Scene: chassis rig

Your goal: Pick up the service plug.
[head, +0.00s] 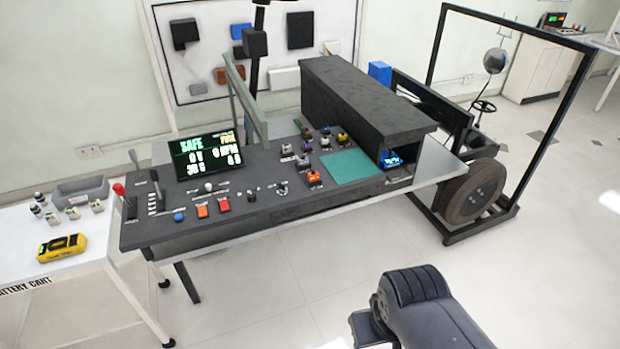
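No label marks the service plug, so I cannot tell for certain which part it is. A small orange piece (314,178) sits on the dark console top, left of the green mat, and may be it. Part of my arm shows at the bottom right, over the floor and well apart from the console. My gripper's fingers are not in view.
The dark console (280,205) carries a screen (206,153), levers and orange buttons (202,211). A long dark housing (365,100) stands behind the green mat (350,167). A white cart (75,270) is at left; a framed wheel (470,192) at right. The front floor is clear.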

